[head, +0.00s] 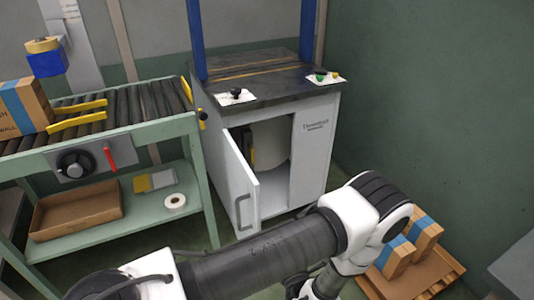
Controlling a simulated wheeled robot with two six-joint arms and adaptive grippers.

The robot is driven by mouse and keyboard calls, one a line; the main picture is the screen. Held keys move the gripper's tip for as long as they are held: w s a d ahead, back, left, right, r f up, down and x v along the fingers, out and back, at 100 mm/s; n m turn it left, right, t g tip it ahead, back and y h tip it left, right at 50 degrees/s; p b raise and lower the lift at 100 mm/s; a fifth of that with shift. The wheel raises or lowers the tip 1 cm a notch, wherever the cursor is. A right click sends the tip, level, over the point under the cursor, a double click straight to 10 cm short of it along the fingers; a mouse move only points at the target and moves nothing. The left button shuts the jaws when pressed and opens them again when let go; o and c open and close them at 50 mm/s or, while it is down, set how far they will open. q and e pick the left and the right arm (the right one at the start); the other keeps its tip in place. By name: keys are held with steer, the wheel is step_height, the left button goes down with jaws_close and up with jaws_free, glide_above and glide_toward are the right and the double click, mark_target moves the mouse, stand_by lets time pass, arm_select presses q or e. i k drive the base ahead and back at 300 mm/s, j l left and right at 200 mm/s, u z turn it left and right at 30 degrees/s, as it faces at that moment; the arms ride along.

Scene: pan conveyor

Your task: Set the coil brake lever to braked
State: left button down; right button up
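The strapping cabinet (312,160) stands at the centre back with its white door (236,185) swung open. Inside is a pale, round coil (270,143), partly hidden by the door and frame. A dark part with a yellow mark (246,145) sits left of the coil at the door's edge; I cannot tell whether it is the brake lever or how it is set. One of my arms crosses the lower middle and bends back down in front of the cabinet. Neither gripper's fingers show.
A roller conveyor (130,104) with a red lever (110,158) and black dial (74,164) stands left. Cartons (424,233) lie lower right. Some floor is clear right of the cabinet.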

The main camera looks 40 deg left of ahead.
mark_target(249, 145)
steer(key=i+j, duration=0.15)
steer(key=j, duration=0.2)
steer(key=i+j+z, duration=0.1)
steer(key=j, duration=0.25)
steer(key=i+j, duration=0.25)
steer(key=j, duration=0.15)
steer(key=i+u, duration=0.3)
